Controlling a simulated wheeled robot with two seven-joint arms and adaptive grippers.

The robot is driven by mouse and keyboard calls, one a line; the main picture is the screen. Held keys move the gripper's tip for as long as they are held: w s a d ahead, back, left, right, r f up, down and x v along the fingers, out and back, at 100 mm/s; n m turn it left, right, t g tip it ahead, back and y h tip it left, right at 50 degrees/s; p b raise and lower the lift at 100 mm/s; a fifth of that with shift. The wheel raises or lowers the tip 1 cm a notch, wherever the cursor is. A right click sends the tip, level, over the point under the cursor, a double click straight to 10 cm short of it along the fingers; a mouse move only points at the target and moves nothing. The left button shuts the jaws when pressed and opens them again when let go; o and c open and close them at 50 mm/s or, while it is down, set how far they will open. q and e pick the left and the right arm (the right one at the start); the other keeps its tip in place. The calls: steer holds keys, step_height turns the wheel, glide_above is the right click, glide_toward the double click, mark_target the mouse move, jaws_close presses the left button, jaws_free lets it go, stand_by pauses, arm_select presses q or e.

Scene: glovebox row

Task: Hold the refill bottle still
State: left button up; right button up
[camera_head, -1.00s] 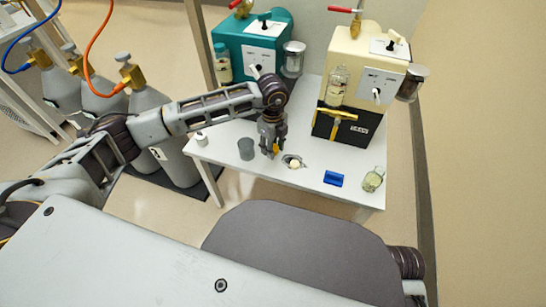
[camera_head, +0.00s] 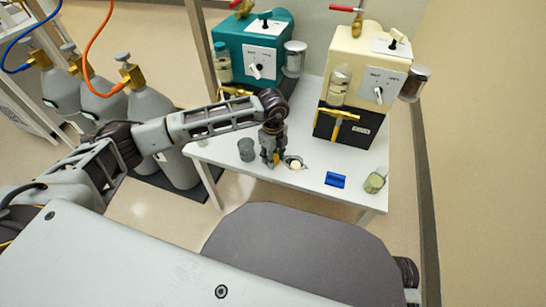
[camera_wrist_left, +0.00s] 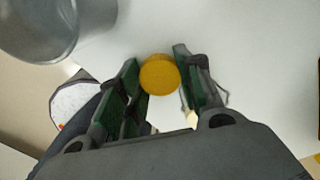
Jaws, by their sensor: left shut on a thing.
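In the left wrist view a round yellow cap (camera_wrist_left: 159,75), seen from above, lies between the two fingers of my left gripper (camera_wrist_left: 158,88). I take it for the top of the refill bottle; the body below is hidden. In the head view my left gripper (camera_head: 271,157) points down at the white table (camera_head: 310,176), shut on this yellow-topped thing, of which only a small patch shows. I cannot tell whether its base touches the table. My right gripper is not in view.
A grey cup (camera_head: 247,150) stands just left of the gripper. A small dish (camera_head: 294,163) is close on its right. Teal (camera_head: 250,45) and cream (camera_head: 365,65) machines stand behind.

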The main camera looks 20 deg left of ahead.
arm_select(q)
steer(key=o, duration=1.1)
steer(key=shift+f, duration=0.1)
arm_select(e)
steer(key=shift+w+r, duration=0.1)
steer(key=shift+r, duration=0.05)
arm_select(q)
steer(key=shift+r, duration=0.65)
steer(key=shift+r+p, duration=1.85)
steer(key=shift+r, duration=3.65)
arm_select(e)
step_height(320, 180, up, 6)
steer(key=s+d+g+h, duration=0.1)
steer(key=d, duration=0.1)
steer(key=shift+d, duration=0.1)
